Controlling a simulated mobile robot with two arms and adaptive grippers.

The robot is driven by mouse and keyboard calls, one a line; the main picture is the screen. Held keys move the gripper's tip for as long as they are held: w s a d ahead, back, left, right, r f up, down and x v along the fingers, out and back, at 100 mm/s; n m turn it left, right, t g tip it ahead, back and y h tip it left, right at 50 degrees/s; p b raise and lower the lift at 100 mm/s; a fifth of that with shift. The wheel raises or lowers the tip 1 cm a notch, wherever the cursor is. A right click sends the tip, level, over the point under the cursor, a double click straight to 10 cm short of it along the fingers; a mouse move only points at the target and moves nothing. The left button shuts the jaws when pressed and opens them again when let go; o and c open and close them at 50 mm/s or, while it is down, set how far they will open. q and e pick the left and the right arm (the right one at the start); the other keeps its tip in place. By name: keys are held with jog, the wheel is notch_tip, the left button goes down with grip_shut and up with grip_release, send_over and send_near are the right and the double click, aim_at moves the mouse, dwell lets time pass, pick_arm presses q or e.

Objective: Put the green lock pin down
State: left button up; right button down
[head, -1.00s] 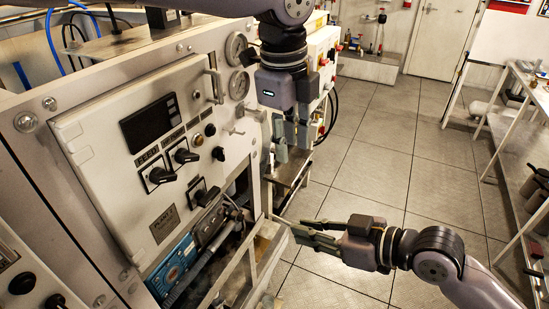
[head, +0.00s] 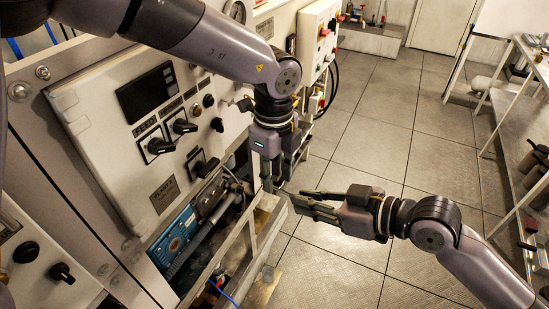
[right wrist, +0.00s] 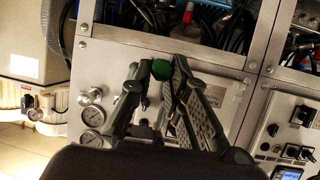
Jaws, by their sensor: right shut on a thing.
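The green lock pin shows as a round green head (right wrist: 161,69) between the fingertips of my right gripper (right wrist: 160,75) in the right wrist view. The rest of the pin is hidden by the fingers. In the head view my right gripper (head: 300,201) points left, its fingers close to the machine's lower front frame, and I cannot make out the pin there. My left gripper (head: 275,182) hangs fingers down by the right edge of the machine front, above and left of the right one. Its fingers look apart, with nothing seen between them.
The watermaker's front panel (head: 95,125) with knobs and a dark display fills the left. A metal frame (head: 225,260) runs along its lower edge. A control box with red buttons (head: 312,40) stands behind the left gripper. The tiled floor (head: 400,130) is open; a bench (head: 515,100) stands right.

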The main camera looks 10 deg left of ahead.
pick_arm(q)
jog(key=shift+f, duration=0.35)
jog(key=shift+c, duration=0.2)
grip_shut()
jog(key=shift+r, duration=0.1)
pick_arm(e)
jog(key=shift+s, duration=0.1)
jog(key=c, duration=1.7)
grip_release()
jog(key=shift+o, duration=1.2)
jog(key=shift+d, duration=0.1)
